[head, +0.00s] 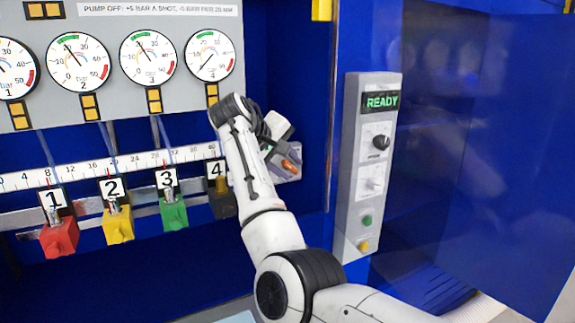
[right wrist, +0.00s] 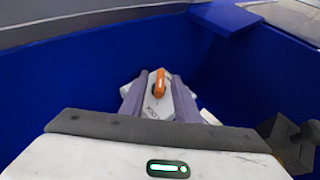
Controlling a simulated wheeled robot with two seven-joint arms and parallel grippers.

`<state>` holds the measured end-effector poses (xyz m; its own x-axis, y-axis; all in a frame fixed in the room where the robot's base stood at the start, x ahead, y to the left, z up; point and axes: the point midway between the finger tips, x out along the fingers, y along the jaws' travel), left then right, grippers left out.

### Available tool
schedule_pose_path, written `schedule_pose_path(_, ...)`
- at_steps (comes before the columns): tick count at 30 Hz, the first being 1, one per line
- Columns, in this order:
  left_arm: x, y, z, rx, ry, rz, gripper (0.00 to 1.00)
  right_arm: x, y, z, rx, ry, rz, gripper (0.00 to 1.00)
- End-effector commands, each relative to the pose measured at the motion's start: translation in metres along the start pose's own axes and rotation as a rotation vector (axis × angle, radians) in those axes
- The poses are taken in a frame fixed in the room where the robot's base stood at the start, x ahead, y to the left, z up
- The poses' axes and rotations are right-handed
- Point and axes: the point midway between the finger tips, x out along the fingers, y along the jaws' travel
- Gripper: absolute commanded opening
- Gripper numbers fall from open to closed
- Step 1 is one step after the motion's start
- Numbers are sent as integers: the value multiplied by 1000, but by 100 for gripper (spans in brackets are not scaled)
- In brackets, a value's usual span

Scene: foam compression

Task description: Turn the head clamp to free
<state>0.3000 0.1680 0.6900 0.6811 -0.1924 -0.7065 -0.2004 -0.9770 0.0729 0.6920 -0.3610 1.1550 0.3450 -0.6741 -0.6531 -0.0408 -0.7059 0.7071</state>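The head clamp (right wrist: 152,108) is a pale block with an orange lever (right wrist: 160,84) on its face, seen in the right wrist view. Its lettering is too small to read. In the head view the orange lever (head: 290,165) shows partly behind my arm, at the right end of the ruler rail. My right gripper (right wrist: 160,90) reaches the clamp. Its two grey-purple fingers stand apart, one on each side of the lever, with gaps beside it. I cannot tell whether either finger touches the clamp. My left gripper is not in view.
A control panel (head: 368,165) reading READY stands right of my right arm. Round gauges (head: 80,62) line the top. Below the ruler rail (head: 85,172) hang red (head: 60,238), yellow (head: 118,225), green (head: 174,214) and dark (head: 224,205) numbered blocks. Blue walls enclose the clamp.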

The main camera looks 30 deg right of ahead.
Motion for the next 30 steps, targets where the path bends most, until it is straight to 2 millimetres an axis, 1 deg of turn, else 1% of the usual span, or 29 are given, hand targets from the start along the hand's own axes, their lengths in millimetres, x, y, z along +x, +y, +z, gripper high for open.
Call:
schedule_pose_path(2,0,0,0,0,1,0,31,0,0,0,0,0,0,27)
schedule_pose_path(6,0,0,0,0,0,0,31,0,0,0,0,0,0,4)
schedule_pose_path(7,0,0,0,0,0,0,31,0,0,0,0,0,0,0)
schedule_pose_path(11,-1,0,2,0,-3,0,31,0,0,0,1,0,-2,0)
schedule_pose_path(14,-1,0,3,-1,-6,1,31,0,2,0,18,-2,-37,0)
schedule_pose_path(24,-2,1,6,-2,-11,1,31,2,8,1,163,-2,-389,0)
schedule_pose_path(27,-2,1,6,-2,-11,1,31,2,8,1,184,-2,-443,0)
schedule_pose_path(30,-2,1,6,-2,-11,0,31,1,8,1,190,-1,-461,0)
